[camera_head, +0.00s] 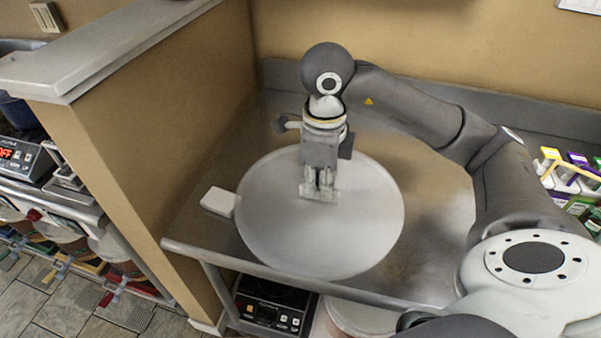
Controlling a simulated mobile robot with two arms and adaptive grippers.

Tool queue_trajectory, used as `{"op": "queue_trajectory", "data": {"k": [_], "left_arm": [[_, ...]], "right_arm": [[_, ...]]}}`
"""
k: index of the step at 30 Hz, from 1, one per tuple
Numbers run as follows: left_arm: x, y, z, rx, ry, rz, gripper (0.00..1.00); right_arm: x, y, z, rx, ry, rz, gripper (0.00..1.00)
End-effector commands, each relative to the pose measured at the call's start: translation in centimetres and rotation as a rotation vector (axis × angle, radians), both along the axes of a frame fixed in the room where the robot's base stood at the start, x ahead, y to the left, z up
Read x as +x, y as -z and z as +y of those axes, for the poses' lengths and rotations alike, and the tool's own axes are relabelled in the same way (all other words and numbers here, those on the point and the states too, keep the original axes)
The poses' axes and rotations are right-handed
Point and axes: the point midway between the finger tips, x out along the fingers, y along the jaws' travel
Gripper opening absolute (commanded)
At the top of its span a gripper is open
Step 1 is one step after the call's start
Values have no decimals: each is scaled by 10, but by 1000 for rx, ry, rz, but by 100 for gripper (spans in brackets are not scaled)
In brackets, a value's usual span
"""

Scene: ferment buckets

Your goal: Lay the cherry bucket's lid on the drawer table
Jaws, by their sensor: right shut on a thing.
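A large round pale grey lid (320,240) is over the metal table (430,232), close to its front left part. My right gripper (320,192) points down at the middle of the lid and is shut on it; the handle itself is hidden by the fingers. I cannot tell whether the lid touches the table top or hangs a little above it. My left gripper is not in view. I cannot make out a cherry bucket for sure.
A small white block (218,202) is beside the lid's left edge. A tan partition (130,165) bounds the table on the left. A box of colourful packets (575,178) stands at the right. A black appliance (272,305) and a round pale container (360,316) are below the table.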

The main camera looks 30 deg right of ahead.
Motion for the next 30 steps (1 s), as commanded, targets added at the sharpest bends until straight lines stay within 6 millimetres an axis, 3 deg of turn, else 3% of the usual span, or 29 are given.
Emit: {"op": "queue_trajectory", "data": {"k": [14,18,30], "left_arm": [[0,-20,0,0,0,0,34],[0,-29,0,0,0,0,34],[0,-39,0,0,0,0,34]], "right_arm": [[85,38,-29,2,10,4,0],[106,66,-36,2,10,5,0],[131,100,-45,1,8,2,0]]}}
